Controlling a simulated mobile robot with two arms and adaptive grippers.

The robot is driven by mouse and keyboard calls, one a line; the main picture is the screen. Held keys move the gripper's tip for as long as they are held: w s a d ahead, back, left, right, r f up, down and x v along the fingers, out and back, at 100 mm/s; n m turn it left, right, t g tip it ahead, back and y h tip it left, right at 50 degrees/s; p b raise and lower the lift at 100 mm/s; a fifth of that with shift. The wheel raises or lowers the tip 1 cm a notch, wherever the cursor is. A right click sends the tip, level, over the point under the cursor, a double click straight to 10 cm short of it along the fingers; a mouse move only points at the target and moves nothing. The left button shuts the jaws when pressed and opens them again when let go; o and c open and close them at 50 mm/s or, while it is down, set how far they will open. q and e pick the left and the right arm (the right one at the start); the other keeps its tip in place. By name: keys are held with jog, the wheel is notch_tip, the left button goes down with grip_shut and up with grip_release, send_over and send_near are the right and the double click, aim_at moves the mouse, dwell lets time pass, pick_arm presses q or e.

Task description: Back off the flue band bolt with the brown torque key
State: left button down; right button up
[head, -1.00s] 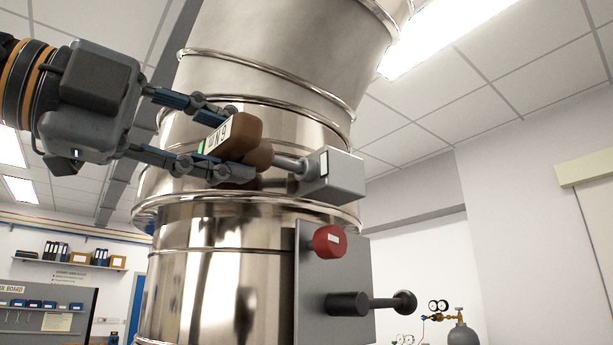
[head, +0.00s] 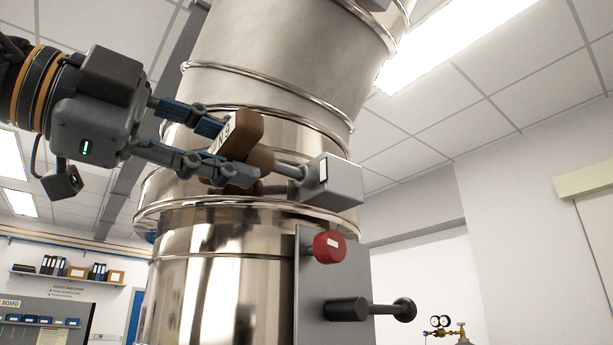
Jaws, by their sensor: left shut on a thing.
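The brown torque key (head: 248,130) has a block handle with a white label, a round brown collar and a metal shank. My left gripper (head: 226,148) is shut on its handle, with one finger above and one below. The shank (head: 289,169) runs right to a grey box-shaped housing (head: 336,182) on the flue band. The flue band bolt itself is not visible; I cannot tell whether the key's tip is seated. The steel flue (head: 262,78) rises behind the key. My right gripper is not in view.
Below the housing, a grey plate (head: 316,280) carries a red knob (head: 328,246) and a black handle (head: 346,309) on a rod, both sticking out. A gas bottle with gauges (head: 442,327) stands far right. A shelf (head: 70,275) is on the far left wall.

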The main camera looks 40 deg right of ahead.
pick_arm(q)
jog(key=shift+n+b, duration=0.5)
jog(key=shift+n, duration=0.6)
jog(key=shift+m, duration=0.3)
jog(key=shift+a, duration=0.25)
dwell(0.4)
jog(key=shift+a, duration=0.8)
jog(key=shift+a, duration=0.15)
jog(key=shift+s+a, duration=0.1)
jog(key=shift+a, duration=0.15)
